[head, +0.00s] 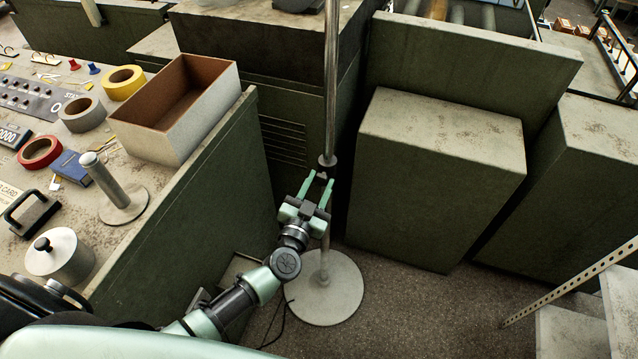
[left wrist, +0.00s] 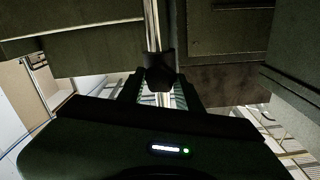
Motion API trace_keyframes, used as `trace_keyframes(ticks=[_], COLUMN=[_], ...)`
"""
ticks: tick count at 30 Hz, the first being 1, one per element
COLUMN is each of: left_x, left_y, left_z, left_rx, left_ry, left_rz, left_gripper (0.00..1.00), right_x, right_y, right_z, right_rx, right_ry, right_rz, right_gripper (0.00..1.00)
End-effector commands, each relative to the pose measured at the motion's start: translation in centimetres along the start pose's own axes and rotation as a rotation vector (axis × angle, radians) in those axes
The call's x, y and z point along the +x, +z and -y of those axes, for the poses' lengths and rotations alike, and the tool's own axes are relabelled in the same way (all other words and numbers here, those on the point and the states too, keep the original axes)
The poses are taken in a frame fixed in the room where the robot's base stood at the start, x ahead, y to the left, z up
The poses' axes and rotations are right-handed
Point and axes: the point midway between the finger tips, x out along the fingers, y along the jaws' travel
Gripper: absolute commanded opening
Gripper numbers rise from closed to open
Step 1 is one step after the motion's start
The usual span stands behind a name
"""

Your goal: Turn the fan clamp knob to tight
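The fan's metal pole (head: 332,80) rises from a round pale base (head: 325,288) on the floor. A dark collar-like clamp piece (head: 327,161) sits on the pole; I cannot make out a separate knob or its setting. My left gripper (head: 318,178) is open just below that piece, its two green fingers spread and pointing up at it. In the left wrist view the dark clamp piece (left wrist: 160,70) shows at the gap between the fingers, with no clear contact. The fan head is not in view. My right gripper is not in view.
At left a panel bench (head: 140,235) carries an open box (head: 215,105), tape rolls (head: 82,114), a short post on a disc (head: 105,180) and a lidded pot (head: 62,255). Green-grey cabinets (head: 430,190) stand close behind and right of the pole. Open floor (head: 420,315) lies in front.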

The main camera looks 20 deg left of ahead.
Motion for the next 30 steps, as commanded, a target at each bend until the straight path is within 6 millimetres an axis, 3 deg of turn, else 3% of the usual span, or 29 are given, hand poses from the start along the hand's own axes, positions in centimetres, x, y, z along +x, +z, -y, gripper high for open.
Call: trace_keyframes(ticks=[1,3,16,30], left_x=[-0.01,-0.01,-0.01,-0.02], left_y=[0.0,-0.01,-0.08,-0.01], left_z=[0.0,0.0,0.02,0.11], left_rx=[0.0,-0.001,-0.084,-0.48], left_ry=[0.0,0.0,-0.001,0.0], left_rz=[0.0,0.0,0.0,0.0], left_gripper=[0.18,0.0,0.0,0.0], right_x=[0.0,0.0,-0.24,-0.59], right_y=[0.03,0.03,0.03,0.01], right_z=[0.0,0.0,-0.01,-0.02], right_rx=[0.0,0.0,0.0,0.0], right_ry=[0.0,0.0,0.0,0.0], right_rz=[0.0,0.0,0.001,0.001], right_gripper=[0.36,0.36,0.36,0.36])
